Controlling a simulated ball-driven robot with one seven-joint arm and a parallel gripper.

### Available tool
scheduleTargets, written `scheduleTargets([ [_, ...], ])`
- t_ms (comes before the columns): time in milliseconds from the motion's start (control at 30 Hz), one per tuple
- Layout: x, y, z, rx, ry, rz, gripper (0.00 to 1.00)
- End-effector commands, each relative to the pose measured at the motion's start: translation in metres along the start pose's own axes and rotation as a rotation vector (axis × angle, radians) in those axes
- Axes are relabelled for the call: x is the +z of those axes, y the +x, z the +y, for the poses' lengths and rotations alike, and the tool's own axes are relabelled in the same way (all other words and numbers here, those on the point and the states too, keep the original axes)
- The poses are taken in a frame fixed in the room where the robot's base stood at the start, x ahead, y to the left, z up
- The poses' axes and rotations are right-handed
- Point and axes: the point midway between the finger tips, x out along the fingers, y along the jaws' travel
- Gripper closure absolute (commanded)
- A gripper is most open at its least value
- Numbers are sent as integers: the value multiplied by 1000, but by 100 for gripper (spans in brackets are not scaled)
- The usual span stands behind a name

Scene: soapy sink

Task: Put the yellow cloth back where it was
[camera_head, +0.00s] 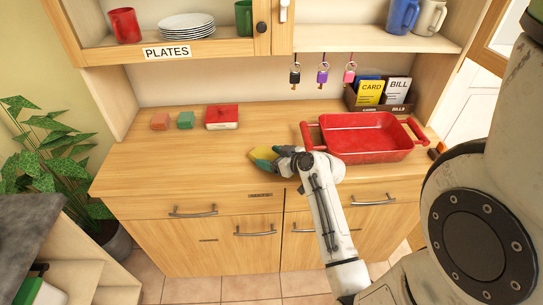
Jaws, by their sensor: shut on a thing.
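The yellow cloth (263,153) is at the front middle of the wooden counter, just left of the red tray. My gripper (275,158) reaches in from the lower right and is shut on the cloth. Part of the cloth is hidden behind the gripper's fingers. The cloth is at or just above the counter surface; I cannot tell if it touches.
A red tray (364,157) with handles stands right of my gripper. An orange block (160,121), a green block (186,120) and a red box (221,124) sit at the back left. A card and bill holder (352,101) stands at the back right. The left front counter is clear.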

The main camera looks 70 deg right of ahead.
Motion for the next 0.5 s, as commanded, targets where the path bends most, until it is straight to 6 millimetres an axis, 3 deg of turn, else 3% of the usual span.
scheduleTargets([
  [367,6,2,0,0,0,0,55],
  [400,6,2,0,0,0,0,25],
  [500,5,2,0,0,0,0,16],
])
